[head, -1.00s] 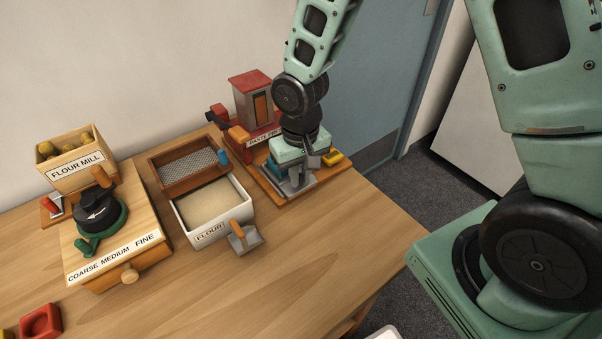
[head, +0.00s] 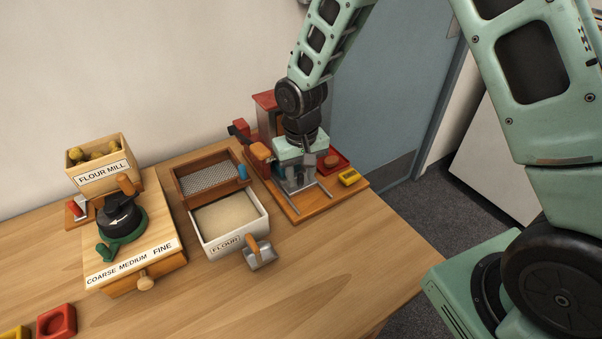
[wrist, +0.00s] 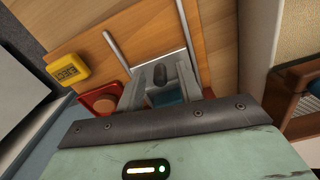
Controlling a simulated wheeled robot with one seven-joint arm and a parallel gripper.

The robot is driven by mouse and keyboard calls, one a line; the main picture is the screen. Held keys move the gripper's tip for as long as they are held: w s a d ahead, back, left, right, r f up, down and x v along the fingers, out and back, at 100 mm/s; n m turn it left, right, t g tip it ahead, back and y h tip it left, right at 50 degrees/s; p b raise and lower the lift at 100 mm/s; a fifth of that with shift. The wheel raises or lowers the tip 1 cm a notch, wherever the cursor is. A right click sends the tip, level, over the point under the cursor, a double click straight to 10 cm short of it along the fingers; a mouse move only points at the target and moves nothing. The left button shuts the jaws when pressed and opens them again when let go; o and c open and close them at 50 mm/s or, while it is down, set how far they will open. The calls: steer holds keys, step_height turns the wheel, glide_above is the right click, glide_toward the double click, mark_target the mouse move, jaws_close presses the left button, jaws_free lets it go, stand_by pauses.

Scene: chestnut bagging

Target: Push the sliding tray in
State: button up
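The paste press (head: 266,102) stands at the back right of the table on an orange-brown board with two metal rails. The sliding tray is mostly hidden under my gripper in the head view; a bright metal plate that seems to be its edge shows between the rails in the wrist view (wrist: 175,58). My gripper (head: 299,180) points down over the rails, close in front of the press. I see gaps beside the knob. Whether the fingers touch the tray is unclear.

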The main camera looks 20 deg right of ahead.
step_height(320, 180, up, 18)
steer(key=b, duration=0.1)
steer(key=shift+f, duration=0.25)
